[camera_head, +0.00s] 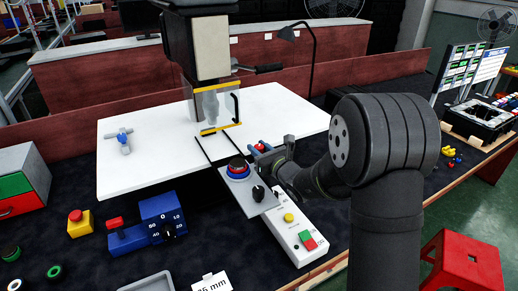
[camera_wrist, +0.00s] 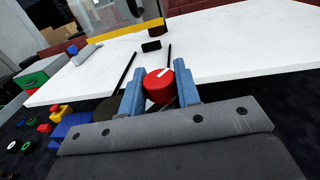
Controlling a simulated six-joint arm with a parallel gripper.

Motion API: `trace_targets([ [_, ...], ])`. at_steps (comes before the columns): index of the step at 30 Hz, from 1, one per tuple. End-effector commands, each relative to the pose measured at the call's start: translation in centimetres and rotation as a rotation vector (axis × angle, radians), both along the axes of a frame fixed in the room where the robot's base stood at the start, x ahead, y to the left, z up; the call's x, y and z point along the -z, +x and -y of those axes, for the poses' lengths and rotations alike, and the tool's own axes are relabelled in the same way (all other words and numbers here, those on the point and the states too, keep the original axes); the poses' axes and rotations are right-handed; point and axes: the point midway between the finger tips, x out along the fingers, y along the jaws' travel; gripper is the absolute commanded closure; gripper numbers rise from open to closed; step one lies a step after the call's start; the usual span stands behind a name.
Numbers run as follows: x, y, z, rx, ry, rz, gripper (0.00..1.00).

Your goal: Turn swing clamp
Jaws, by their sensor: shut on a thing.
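My gripper (camera_head: 266,153) is at the front edge of the white table, behind the black round knob on the grey panel. In the wrist view, its two blue fingers (camera_wrist: 160,92) are shut on a red round knob (camera_wrist: 159,86) with a white mark on top. A little of this red knob also shows in the head view (camera_head: 262,146). It may be the swing clamp's knob; what lies under it is hidden by my gripper. A grey bar clamp with a blue part (camera_head: 123,141) sits apart on the table's left side.
A press head with a yellow-edged clear guard (camera_head: 217,110) is behind. A blue dial box (camera_head: 160,222) and yellow emergency-stop box (camera_head: 79,223) lie front left. The white table (camera_head: 150,168) is mostly bare.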

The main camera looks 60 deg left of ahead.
Motion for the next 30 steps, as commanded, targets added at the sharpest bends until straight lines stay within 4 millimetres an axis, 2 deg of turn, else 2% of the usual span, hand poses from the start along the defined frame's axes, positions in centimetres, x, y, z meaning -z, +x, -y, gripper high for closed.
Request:
trace_targets([
  [10, 0.07, -0.04, 0.03, 0.095, -0.001, -0.001, 0.93],
  [24, 0.04, 0.00, 0.01, 0.105, -0.001, 0.000, 0.93],
  [25, 0.04, -0.01, 0.01, 0.105, 0.000, 0.000, 0.66],
  [27, 0.03, -0.01, 0.00, 0.105, 0.000, 0.000, 0.53],
  [28, 0.03, -0.01, 0.00, 0.105, 0.000, 0.000, 0.49],
  [30, 0.02, -0.01, 0.00, 0.105, 0.000, 0.000, 0.49],
])
